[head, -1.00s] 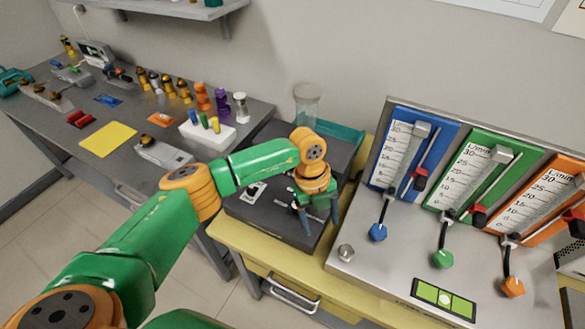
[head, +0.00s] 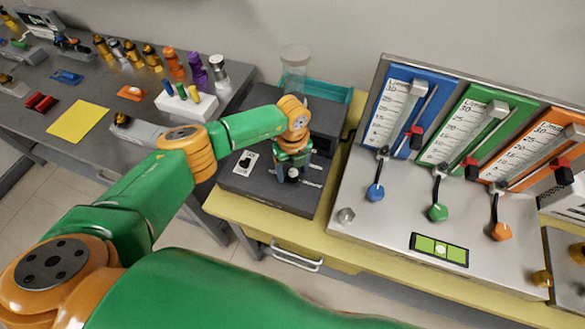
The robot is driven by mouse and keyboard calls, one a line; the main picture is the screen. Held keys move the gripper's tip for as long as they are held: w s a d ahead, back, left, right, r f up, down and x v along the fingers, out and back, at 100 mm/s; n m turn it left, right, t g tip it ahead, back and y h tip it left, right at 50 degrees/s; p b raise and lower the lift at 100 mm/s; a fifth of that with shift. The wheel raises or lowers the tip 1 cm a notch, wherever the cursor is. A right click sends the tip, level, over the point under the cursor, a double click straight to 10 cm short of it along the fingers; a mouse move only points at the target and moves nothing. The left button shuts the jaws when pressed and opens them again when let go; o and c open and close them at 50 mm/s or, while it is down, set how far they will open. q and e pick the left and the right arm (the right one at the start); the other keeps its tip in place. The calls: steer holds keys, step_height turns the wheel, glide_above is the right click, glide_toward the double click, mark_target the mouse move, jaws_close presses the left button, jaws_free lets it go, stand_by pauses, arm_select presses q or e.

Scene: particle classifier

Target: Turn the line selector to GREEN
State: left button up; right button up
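My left gripper (head: 292,175) points down over the dark grey box (head: 252,190) on the yellow bench. A small pale round part (head: 293,173) shows at its fingertips. I cannot tell whether the fingers grip it or only stand around it. No part with a readable line-selector label shows. A steel panel (head: 370,225) to the right carries blue (head: 375,192), green (head: 438,212) and orange (head: 501,231) knobs below flow gauges of the same colours. My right gripper is out of view.
A clear cylinder (head: 295,68) and a teal tray (head: 333,91) stand behind the box. The grey table (head: 60,135) at left holds several small objects.

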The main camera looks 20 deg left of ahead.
arm_select(q)
steer(key=shift+d+r, duration=0.1)
steer(key=shift+d, duration=0.05)
jaws_close()
steer(key=m+b, duration=0.1)
steer(key=m, duration=0.2)
steer(key=m+b, duration=0.2)
steer(key=shift+f+m+b, duration=0.2)
steer(key=shift+m+b, duration=0.1)
steer(key=shift+m, duration=0.1)
steer(key=m+b, duration=0.4)
steer(key=m, duration=0.2)
steer(key=shift+m+b, duration=0.3)
steer(key=shift+b, duration=0.05)
steer(key=m+b, duration=0.4)
steer(key=m, duration=0.2)
steer(key=m+b, duration=0.1)
steer(key=m, duration=0.1)
steer(key=shift+r+m+b, duration=0.1)
steer(key=shift+m+b, duration=0.2)
steer(key=shift+b, duration=0.1)
steer(key=shift+r+m+b, duration=0.1)
steer(key=shift+m+b, duration=0.4)
steer(key=shift+m, duration=1)
